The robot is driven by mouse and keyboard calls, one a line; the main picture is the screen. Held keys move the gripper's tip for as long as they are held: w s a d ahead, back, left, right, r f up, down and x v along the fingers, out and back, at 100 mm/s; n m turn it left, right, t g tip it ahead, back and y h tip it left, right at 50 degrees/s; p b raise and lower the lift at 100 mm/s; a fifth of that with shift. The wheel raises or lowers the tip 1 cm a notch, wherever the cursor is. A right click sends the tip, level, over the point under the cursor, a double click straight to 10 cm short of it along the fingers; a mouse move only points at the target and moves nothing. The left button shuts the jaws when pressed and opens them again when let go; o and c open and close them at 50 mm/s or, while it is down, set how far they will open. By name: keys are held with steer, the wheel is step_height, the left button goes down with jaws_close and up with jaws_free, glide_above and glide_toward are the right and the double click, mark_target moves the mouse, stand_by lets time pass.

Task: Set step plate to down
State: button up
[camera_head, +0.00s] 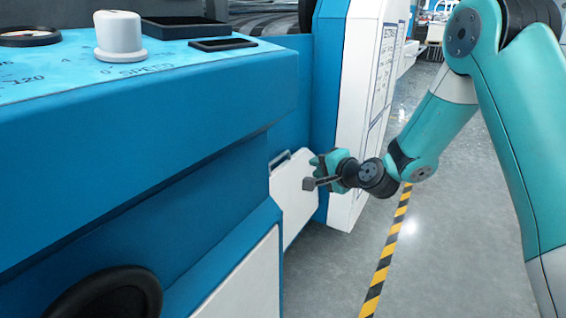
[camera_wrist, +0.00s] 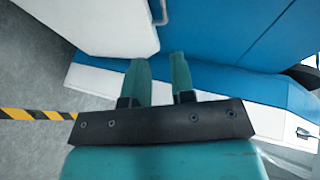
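The step plate is most likely the white panel (camera_head: 292,196) low on the blue machine's side, standing about upright, with a metal bar handle (camera_head: 280,158) at its top edge. In the wrist view the white panel (camera_wrist: 95,25) fills the upper left, and its handle (camera_wrist: 160,12) shows at the top middle. My gripper (camera_head: 313,172) is just right of the panel in the head view, below handle height. In the wrist view my gripper's two teal fingers (camera_wrist: 159,68) are apart with nothing between them, and the handle lies beyond their tips.
The blue machine's console (camera_head: 150,130) with a white speed knob (camera_head: 120,35) fills the left. A tall white cabinet side (camera_head: 355,110) stands just behind my gripper. A black round part (camera_head: 105,292) is at lower left. Grey floor with yellow-black tape (camera_head: 385,262) is open at right.

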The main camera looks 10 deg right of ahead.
mark_target(281, 157)
steer(key=shift+m, duration=0.3)
steer(key=shift+d+r+b+x, duration=0.1)
steer(key=shift+b+x, duration=0.9)
steer(key=shift+x, duration=3.4)
steer(key=shift+d+r+b+x, duration=0.1)
steer(key=shift+b+x, duration=0.85)
steer(key=shift+x, duration=3.5)
steer(key=shift+w, duration=0.15)
steer(key=shift+c, duration=0.2)
jaws_close()
